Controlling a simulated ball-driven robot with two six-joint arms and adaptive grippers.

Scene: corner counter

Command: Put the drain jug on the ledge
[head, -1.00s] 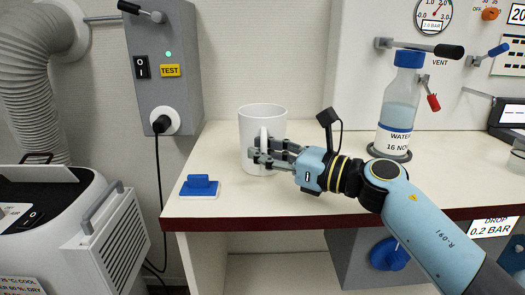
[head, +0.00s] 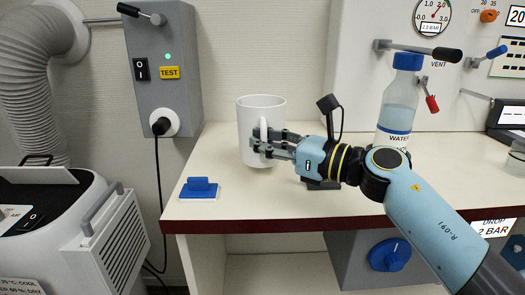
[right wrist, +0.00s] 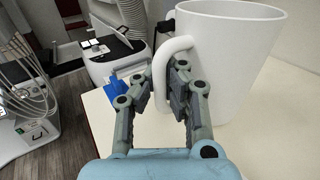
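The drain jug looks like a white mug-shaped jug (head: 252,135) with a loop handle, upright at the left back of the cream counter. My right gripper (head: 262,145) is shut on the jug's handle, coming from the right. In the right wrist view the two fingers (right wrist: 166,85) close on either side of the white handle (right wrist: 163,68), with the jug body (right wrist: 225,55) to the right. The jug appears slightly above the counter top. My left gripper is not in view. Which surface is the ledge is not clear; the cream counter top (head: 250,205) has a dark red front edge.
A blue block on a white base (head: 198,190) lies left of the jug. A blue-capped water bottle (head: 398,105) stands to the right, partly behind my arm. A dark flat object (head: 322,185) lies below my wrist. A grey box with TEST label (head: 165,65) hangs behind.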

